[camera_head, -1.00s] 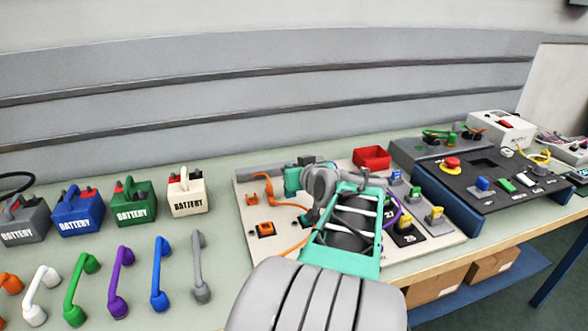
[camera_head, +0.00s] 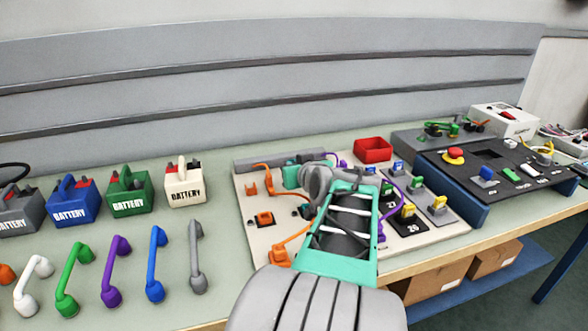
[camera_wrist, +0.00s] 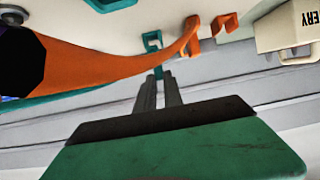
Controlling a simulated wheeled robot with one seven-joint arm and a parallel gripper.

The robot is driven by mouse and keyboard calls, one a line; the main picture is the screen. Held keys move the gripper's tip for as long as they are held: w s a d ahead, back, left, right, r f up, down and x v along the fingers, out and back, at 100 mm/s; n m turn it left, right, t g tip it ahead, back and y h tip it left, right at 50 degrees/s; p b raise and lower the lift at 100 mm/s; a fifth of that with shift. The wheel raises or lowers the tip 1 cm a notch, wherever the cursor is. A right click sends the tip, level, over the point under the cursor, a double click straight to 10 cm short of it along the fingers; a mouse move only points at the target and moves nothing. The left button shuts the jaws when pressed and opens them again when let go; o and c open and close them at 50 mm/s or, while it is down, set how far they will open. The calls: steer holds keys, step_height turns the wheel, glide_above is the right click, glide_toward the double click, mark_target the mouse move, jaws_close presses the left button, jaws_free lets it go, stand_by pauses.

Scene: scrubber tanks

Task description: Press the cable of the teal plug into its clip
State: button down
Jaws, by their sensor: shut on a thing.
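In the wrist view, my gripper (camera_wrist: 158,75) is shut, with a small bit of teal between its fingertips that looks like the teal cable (camera_wrist: 62,94). This cable runs in from the left, partly hidden behind a large orange cable. A teal clip (camera_wrist: 152,42) is very close to the fingertips; I cannot tell whether the cable is inside it. In the head view, my teal and grey arm crosses the pale board (camera_head: 247,222). My gripper's body (camera_head: 290,177) shows over the board's back left part, and the fingertips, clip and teal plug cannot be made out there.
An orange cable (camera_wrist: 105,66) curves close by, beside orange clips (camera_wrist: 192,36). A cream battery (camera_head: 185,187) stands left of the board. A red bin (camera_head: 373,150) is behind it. Blue and yellow plugs and a purple cable lie right of my arm. Coloured handles lie at left.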

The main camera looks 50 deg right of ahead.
steer(key=shift+a, duration=0.1)
stand_by(0.5)
steer(key=shift+f+b, duration=0.15)
steer(key=shift+b, duration=0.25)
steer(key=shift+f+b, duration=0.95)
steer(key=shift+f, duration=0.15)
steer(key=c, duration=0.9)
jaws_free()
steer(key=shift+r, duration=0.15)
step_height(320, 180, up, 8)
steer(key=p, duration=0.5)
steer(key=shift+r, duration=0.25)
